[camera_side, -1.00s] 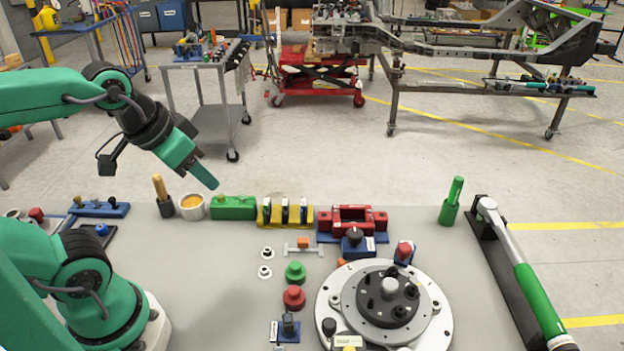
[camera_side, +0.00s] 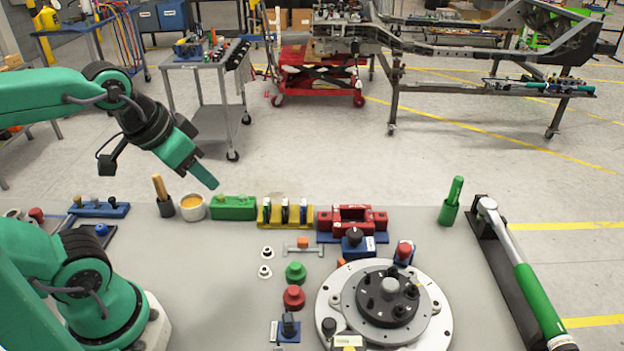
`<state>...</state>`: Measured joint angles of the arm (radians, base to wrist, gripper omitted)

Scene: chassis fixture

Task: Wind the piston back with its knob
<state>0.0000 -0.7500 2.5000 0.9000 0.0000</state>
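My gripper (camera_side: 204,174) hangs above and behind the left part of the bench, pointing down and right, well apart from everything on it. Its fingers show edge-on as one green tip, so I cannot tell open from shut; nothing shows in it. A red caliper-like block (camera_side: 326,221) stands on a blue base at the back middle of the bench. A black knob (camera_side: 353,236) on a small blue block with a white label stands just in front of it. I cannot make out the piston, or whether this knob belongs to it.
A round grey turntable (camera_side: 330,290) with a black hub fills the front right. Left of it stand a red knob (camera_side: 293,297) and a green knob (camera_side: 296,271). A green-handled wrench (camera_side: 535,295) lies at the right. The bench between my base and the knobs is clear.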

